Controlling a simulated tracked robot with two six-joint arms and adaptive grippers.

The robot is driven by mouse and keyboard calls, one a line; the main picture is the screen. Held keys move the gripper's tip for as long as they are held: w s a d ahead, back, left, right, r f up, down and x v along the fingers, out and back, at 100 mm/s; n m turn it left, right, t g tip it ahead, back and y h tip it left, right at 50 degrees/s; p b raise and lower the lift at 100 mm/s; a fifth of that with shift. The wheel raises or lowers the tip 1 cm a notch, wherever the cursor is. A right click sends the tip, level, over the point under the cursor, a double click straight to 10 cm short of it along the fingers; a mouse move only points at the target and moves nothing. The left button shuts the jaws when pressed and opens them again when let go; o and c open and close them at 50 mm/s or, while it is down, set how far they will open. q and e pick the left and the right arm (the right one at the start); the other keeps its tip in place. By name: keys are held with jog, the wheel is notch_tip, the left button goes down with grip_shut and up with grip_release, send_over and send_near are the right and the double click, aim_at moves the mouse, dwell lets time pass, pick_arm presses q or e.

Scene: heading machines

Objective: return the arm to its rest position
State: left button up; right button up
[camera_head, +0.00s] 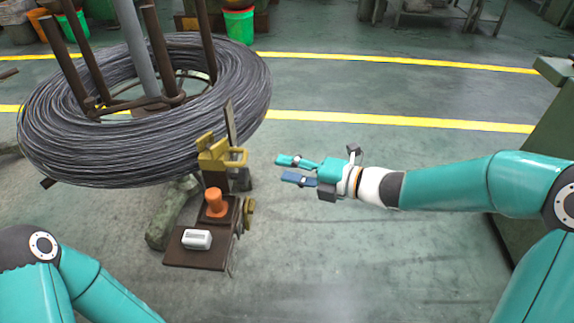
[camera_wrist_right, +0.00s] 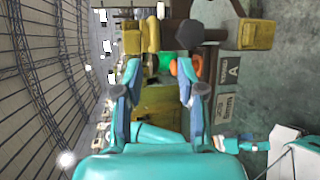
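My right arm reaches in from the right in the head view. Its gripper (camera_head: 281,169) points left over open floor, its two fingers apart and nothing between them. The wrist view also shows the right gripper (camera_wrist_right: 158,78) with spread fingers and an empty gap. My left arm (camera_head: 60,278) shows only as teal links at the lower left. Its gripper is outside the head view.
A machine stand with a yellow head (camera_head: 218,155), an orange part (camera_head: 215,203) and a small white box (camera_head: 197,239) stands left of the right gripper. A large wire coil (camera_head: 60,130) lies behind. A green cabinet (camera_head: 545,130) is at the right. Floor between is clear.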

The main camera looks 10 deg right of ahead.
jog(key=s+a+f+m+g+h, duration=0.15)
jog(key=s+f+m, duration=0.4)
jog(key=f, duration=0.75)
jog(key=s+f+m+g+h, duration=0.25)
jog(key=f+m, duration=0.65)
jog(key=f, duration=0.5)
jog(key=s+d+f+m+g+h, duration=0.25)
jog(key=s+f+m, duration=0.25)
jog(key=s+m, duration=0.3)
jog(key=s+d+f+m+g+h, duration=0.1)
jog(key=s+f+m+g+h, duration=0.2)
jog(key=s+m, duration=0.55)
notch_tip(320, 180, up, 26)
jog(key=y+p, duration=0.1)
jog(key=p, duration=2.6)
jog(key=shift+w+d+f, duration=0.15)
jog(key=shift+w, duration=0.3)
jog(key=shift+f+t, duration=0.1)
jog(key=shift+t, duration=0.15)
